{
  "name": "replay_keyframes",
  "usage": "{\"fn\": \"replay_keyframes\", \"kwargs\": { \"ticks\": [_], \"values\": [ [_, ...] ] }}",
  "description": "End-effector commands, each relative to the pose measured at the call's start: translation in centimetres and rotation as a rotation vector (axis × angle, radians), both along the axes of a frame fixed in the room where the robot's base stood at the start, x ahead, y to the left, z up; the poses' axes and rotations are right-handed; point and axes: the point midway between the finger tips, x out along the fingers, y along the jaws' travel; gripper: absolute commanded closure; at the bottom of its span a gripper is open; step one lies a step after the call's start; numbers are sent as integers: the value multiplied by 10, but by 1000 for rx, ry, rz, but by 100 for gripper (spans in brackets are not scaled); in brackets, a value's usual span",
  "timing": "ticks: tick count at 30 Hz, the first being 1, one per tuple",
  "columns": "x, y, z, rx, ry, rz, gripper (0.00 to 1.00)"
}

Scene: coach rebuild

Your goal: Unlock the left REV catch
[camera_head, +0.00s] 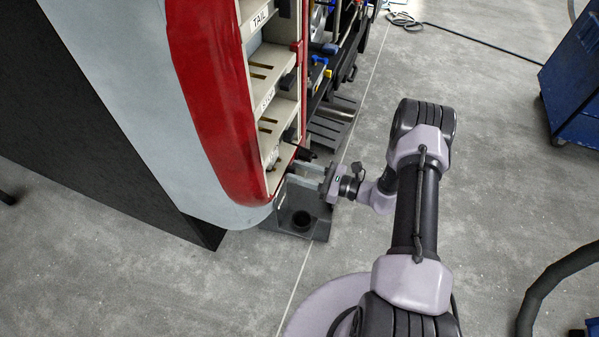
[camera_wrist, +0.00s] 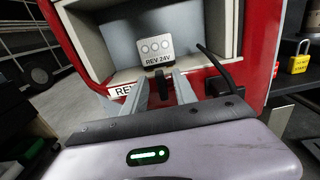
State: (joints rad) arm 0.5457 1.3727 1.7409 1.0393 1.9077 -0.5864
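The REV compartment with its red frame fills the upper middle of the wrist view. A grey module (camera_wrist: 155,50) marked REV 24V sits in it, with a black catch-like lever (camera_wrist: 162,86) below its front edge. My gripper (camera_wrist: 157,80) points at it, its two grey fingers apart on either side of the lever. I cannot tell whether they touch it. A second black part (camera_wrist: 221,85) with a thin black arm is at the right. In the head view my gripper (camera_head: 318,178) is at the lowest compartment of the red lamp housing (camera_head: 215,110); the catches are too small there to tell apart.
Compartments labelled TAIL (camera_head: 260,18) and STOP (camera_head: 265,98) lie above.

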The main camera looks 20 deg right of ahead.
Motion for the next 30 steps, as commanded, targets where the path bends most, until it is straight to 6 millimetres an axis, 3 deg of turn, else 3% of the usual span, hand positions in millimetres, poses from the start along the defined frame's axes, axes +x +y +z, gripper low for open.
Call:
{"fn": "replay_keyframes", "kwargs": {
  "ticks": [6,11,22,30],
  "values": [
    [0,0,0,0,0,0,68],
    [0,0,0,0,0,0,100],
    [0,0,0,12,16,0,100],
    [1,-1,-1,95,130,0,100]
  ]
}}
